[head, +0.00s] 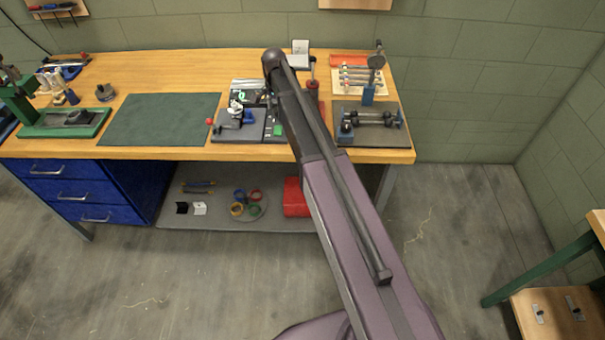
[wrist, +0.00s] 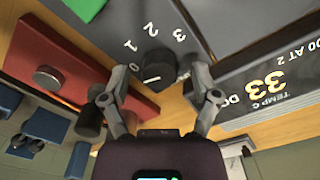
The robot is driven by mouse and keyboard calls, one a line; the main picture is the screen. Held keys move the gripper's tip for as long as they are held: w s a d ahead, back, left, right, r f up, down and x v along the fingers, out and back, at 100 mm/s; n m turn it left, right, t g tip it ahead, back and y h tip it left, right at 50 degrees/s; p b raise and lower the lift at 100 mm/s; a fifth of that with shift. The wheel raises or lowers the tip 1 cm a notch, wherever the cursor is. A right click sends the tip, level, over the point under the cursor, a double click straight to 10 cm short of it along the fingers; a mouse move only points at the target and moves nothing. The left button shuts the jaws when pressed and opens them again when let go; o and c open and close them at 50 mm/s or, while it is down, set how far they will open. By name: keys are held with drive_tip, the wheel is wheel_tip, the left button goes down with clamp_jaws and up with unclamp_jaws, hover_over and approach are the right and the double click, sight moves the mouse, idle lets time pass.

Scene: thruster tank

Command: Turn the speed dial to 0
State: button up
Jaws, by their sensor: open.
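The speed dial (wrist: 155,66) is a dark round knob with a short white line on it, on a grey panel (wrist: 222,22) in the wrist view. White numbers 0, 1, 2 and 3 curve around its left and upper sides. The white line lies nearly level on the near part of the knob; I cannot tell which end is the pointer. My gripper (wrist: 160,75) is open, one finger on each side of the dial. I cannot tell whether either finger touches it. In the head view my arm hides the dial and gripper.
A dark display (wrist: 265,88) reading 33 TEMP C stands close right of the gripper. A red block (wrist: 62,70) with knobs is close on the left.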

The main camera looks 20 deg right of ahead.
drive_tip(key=shift+r+p, duration=7)
drive_tip(key=s+f+n+b, duration=0.3)
drive_tip(key=s+f+b, duration=0.1)
drive_tip(key=s, duration=0.6)
drive_tip(key=s+f+n+b, duration=0.4)
drive_tip(key=s+f+b, duration=0.1)
drive_tip(key=s, duration=0.5)
drive_tip(key=s+f+n+b, duration=0.3)
drive_tip(key=s+f+b, duration=0.2)
drive_tip(key=s, duration=0.5)
drive_tip(key=shift+s+n, duration=0.15)
drive_tip(key=shift+n, duration=0.25)
drive_tip(key=shift+a, duration=0.1)
